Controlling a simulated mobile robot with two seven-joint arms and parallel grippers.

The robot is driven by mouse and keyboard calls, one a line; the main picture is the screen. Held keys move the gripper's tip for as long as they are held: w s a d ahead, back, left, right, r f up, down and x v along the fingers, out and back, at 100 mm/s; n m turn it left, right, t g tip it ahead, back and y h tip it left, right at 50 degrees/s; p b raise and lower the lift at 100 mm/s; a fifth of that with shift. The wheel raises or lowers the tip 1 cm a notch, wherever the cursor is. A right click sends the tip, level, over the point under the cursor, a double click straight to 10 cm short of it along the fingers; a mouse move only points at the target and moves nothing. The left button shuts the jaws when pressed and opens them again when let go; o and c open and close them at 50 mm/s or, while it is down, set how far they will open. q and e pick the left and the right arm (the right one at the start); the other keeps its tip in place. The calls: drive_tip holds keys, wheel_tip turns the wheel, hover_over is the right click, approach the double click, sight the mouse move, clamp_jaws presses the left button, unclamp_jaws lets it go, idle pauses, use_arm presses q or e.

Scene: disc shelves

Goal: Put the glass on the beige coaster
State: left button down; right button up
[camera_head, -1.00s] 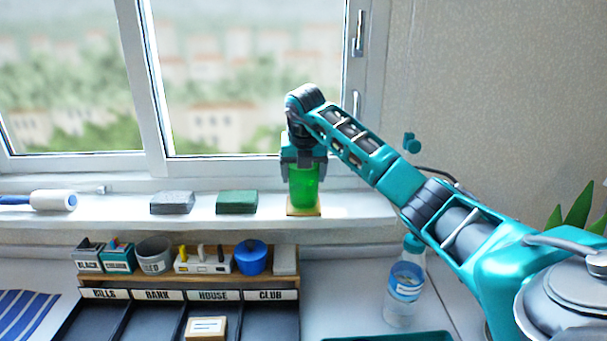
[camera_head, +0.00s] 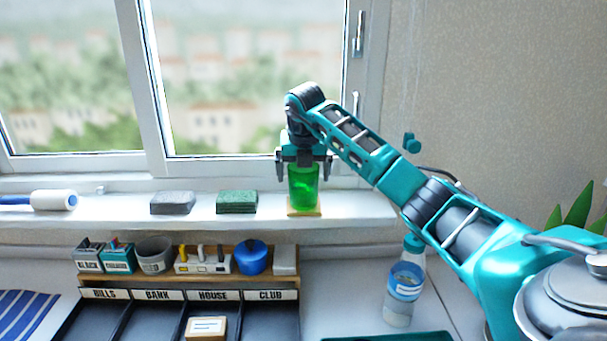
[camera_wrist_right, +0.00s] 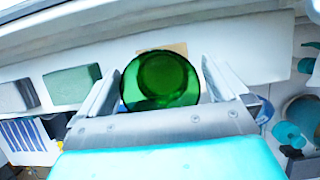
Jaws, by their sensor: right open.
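The green glass (camera_head: 303,188) stands upright on the beige coaster (camera_head: 304,212) on the window sill. Only the coaster's front edge shows in the head view. In the right wrist view I look down on the glass (camera_wrist_right: 160,79), with part of the coaster (camera_wrist_right: 172,48) showing behind it. My right gripper (camera_head: 304,178) is open around the glass from above, one finger on each side. In the right wrist view both fingers stand apart from the glass. My left gripper is not in view.
A grey block (camera_head: 172,202) and a green block (camera_head: 237,201) lie on the sill left of the glass. A lint roller (camera_head: 50,200) lies further left. A bottle (camera_head: 403,285) stands below the sill at right. The window frame is close behind the gripper.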

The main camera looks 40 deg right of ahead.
drive_tip(key=v, duration=1.1)
drive_tip(key=shift+r, duration=0.15)
drive_tip(key=shift+a, duration=0.15)
